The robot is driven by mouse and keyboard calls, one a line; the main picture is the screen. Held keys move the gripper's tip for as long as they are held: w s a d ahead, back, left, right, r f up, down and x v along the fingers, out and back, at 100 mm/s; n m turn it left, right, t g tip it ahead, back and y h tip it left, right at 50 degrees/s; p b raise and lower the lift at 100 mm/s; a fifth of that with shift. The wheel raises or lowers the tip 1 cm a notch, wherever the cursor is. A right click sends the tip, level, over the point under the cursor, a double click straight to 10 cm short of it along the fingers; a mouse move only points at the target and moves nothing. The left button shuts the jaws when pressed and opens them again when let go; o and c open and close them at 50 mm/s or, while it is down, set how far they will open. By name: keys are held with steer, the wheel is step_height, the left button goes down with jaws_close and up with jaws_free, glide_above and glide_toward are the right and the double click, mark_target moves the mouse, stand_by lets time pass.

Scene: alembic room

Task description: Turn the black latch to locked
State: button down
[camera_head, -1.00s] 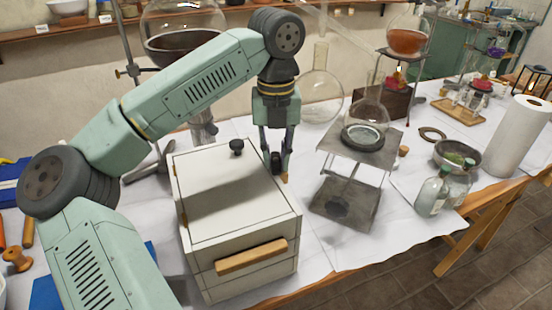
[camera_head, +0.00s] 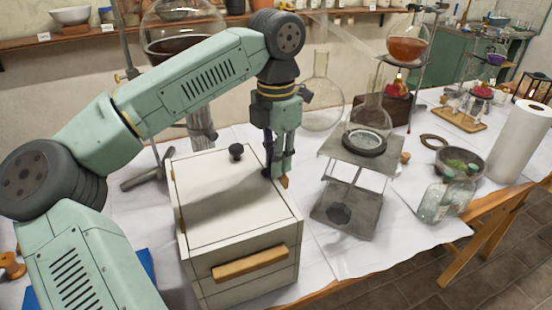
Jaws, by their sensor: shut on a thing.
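The white box (camera_head: 225,208) stands on the cloth-covered table, with a black knob (camera_head: 236,152) on its lid and a wooden handle (camera_head: 250,263) on its front. My gripper (camera_head: 276,172) points down at the box's far right edge. Its fingers are shut on the black latch, which they hide almost wholly, so its angle cannot be read. A small wooden piece (camera_head: 284,182) shows beside the fingertips.
A metal stand (camera_head: 348,195) with a round flask is close to the right of the box. Glass bottles (camera_head: 437,198), a bowl (camera_head: 460,162) and a paper roll (camera_head: 518,142) stand further right. A clamp stand rises behind the box.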

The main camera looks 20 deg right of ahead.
steer(key=shift+m, duration=1.5)
steer(key=c, duration=1.5)
jaws_free()
step_height(320, 180, up, 12)
